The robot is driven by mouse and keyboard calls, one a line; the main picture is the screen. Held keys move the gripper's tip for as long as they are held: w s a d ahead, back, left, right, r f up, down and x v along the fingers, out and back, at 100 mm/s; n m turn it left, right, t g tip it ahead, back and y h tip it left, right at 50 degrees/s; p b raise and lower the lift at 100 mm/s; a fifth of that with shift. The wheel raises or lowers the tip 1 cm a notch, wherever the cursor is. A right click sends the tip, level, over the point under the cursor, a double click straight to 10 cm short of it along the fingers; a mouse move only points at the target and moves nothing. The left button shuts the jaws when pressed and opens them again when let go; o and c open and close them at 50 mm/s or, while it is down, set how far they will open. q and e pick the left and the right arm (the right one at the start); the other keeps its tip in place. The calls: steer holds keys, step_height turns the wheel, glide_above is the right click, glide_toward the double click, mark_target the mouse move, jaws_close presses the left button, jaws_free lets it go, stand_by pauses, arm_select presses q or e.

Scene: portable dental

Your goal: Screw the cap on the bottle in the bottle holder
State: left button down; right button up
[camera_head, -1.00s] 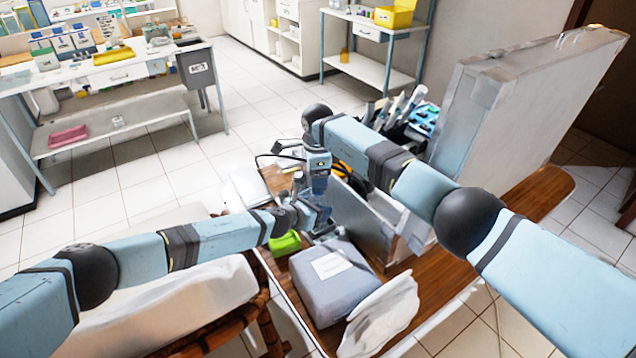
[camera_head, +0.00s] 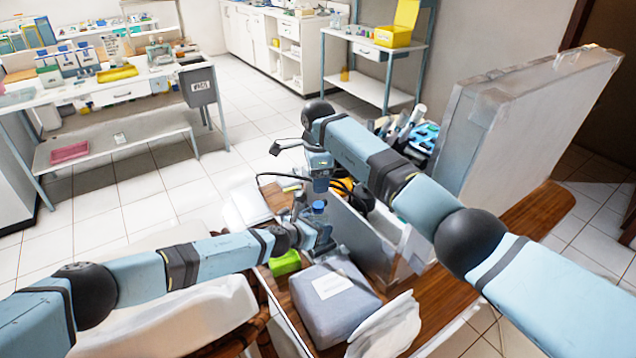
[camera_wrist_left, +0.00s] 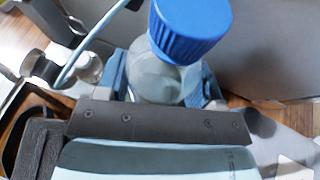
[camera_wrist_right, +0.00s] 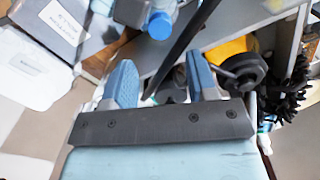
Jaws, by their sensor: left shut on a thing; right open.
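A clear bottle (camera_wrist_left: 155,82) with a blue cap (camera_wrist_left: 190,28) on its top stands between the fingers of my left gripper (camera_wrist_left: 160,92). My left gripper is shut on the bottle; in the head view it (camera_head: 316,232) is above the table, below my right gripper. The blue cap also shows in the head view (camera_head: 318,206) and the right wrist view (camera_wrist_right: 159,26). My right gripper (camera_wrist_right: 163,78) is open, with nothing between its fingers; in the head view it (camera_head: 320,184) is just above the cap. I cannot make out the bottle holder or how tightly the cap sits.
A grey box with a white label (camera_head: 334,296) and a green object (camera_head: 285,263) lie on the wooden table near my left gripper. A grey case with a raised lid (camera_head: 520,120) stands to the right. Black cables (camera_head: 285,178) run close to my right gripper.

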mark_target(318, 204)
steer(key=shift+f, duration=4.05)
steer(key=c, duration=0.9)
steer(key=o, duration=1)
steer(key=shift+c, duration=0.2)
steer(key=shift+r, duration=2.3)
steer(key=shift+c, duration=0.3)
